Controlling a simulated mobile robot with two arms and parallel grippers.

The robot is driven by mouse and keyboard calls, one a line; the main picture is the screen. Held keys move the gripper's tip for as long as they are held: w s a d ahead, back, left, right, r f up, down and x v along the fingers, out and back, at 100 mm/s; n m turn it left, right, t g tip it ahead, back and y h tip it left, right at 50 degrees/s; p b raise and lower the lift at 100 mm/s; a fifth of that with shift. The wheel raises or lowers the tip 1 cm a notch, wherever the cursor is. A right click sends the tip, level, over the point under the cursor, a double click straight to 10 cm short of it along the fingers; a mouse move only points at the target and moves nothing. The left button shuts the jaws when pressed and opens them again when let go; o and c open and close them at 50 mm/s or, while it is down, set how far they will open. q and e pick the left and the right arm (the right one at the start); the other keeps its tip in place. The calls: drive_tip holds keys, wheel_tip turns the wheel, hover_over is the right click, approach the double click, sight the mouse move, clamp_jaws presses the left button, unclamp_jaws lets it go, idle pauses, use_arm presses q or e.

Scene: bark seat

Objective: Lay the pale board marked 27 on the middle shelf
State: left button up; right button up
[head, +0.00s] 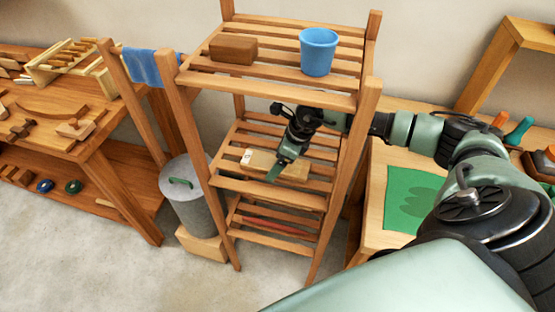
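The wooden rack's middle shelf (228,185) is slatted. A pale board (259,158) lies on or just above its slats; I cannot tell if it touches them. A small white label shows at the board's left end, too small to read. My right gripper (276,171) reaches in from the right under the top shelf, pointing down at the board. Its green fingers overlap the board's front edge, and the arm hides part of the board behind. I cannot tell whether the fingers are closed on it. My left gripper is out of view.
The top shelf holds a brown block (233,49) and a blue cup (318,52). A reddish rod (268,224) lies on the bottom shelf. A grey lidded bin (192,200) stands left of the rack. A workbench (90,140) is at left, a table with a green mat (402,195) at right.

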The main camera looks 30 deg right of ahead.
drive_tip(key=shift+r, duration=0.1)
drive_tip(key=b+v, duration=0.2)
drive_tip(key=shift+s+d+r, duration=0.1)
drive_tip(key=shift+d+r, duration=0.15)
drive_tip(key=shift+r, duration=0.05)
drive_tip(key=s+d+b, duration=0.1)
drive_tip(key=s+d, duration=0.1)
drive_tip(key=s+d+b, duration=0.1)
drive_tip(key=s+d, duration=0.1)
drive_tip(key=s, duration=0.1)
drive_tip(key=s+d+b, duration=0.1)
drive_tip(key=s+d, duration=0.1)
drive_tip(key=s, duration=0.1)
drive_tip(key=shift+s+d+b, duration=0.15)
drive_tip(key=shift+d+b, duration=0.2)
drive_tip(key=shift+s+d+r, duration=0.15)
drive_tip(key=shift+s+d, duration=0.3)
drive_tip(key=shift+s, duration=0.05)
